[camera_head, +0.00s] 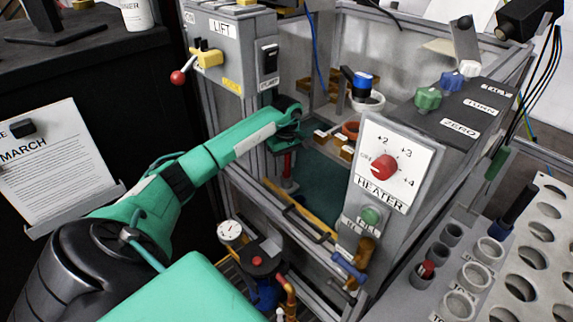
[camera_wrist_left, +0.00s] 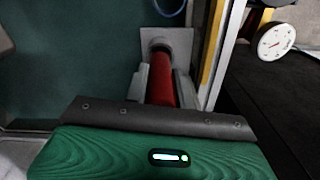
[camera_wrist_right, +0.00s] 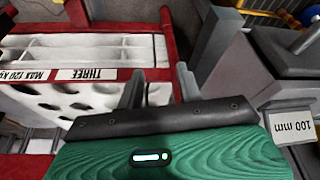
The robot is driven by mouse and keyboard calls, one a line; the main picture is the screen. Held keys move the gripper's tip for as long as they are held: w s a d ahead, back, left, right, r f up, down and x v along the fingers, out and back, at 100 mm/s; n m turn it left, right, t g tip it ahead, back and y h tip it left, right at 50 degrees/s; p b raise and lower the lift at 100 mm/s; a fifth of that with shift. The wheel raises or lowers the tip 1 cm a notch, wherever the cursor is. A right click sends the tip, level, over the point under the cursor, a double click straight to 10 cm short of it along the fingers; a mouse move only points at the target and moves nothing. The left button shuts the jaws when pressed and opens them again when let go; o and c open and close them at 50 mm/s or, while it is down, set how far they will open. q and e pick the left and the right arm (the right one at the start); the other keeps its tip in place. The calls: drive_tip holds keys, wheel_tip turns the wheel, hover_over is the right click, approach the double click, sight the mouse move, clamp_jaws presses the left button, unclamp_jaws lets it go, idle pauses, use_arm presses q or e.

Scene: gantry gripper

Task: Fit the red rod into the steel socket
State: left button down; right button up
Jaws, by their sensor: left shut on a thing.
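The red rod (camera_head: 287,164) is upright below my left gripper (camera_head: 286,153) inside the machine frame. In the left wrist view the rod (camera_wrist_left: 161,82) lies between the two grey fingers of my left gripper (camera_wrist_left: 160,84), which is shut on it. The rod's far end meets the round opening of the grey steel socket (camera_wrist_left: 183,42), a square plate. I cannot tell whether the tip is inside the opening or only lined up with it. My right gripper (camera_wrist_right: 160,86) is open and empty in the right wrist view; it is outside the head view.
A heater panel (camera_head: 372,192) with a red knob stands right of the rod. The lift box (camera_head: 225,50) with a red-balled lever is behind my arm. A yellow rail (camera_head: 300,210) crosses in front. A red-and-white rack (camera_wrist_right: 90,55) is near my right gripper.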

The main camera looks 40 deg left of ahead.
sight(287, 170)
use_arm(q)
wheel_tip(287, 170, down, 4)
drive_tip(key=shift+r, duration=0.3)
use_arm(e)
drive_tip(key=shift+s+r, duration=0.2)
drive_tip(key=shift+s, duration=0.15)
use_arm(q)
drive_tip(key=c, duration=1.2)
unclamp_jaws()
drive_tip(key=shift+o, duration=0.2)
use_arm(e)
drive_tip(key=shift+w+a, duration=0.1)
drive_tip(key=shift+w, duration=0.3)
drive_tip(key=shift+r, duration=0.1)
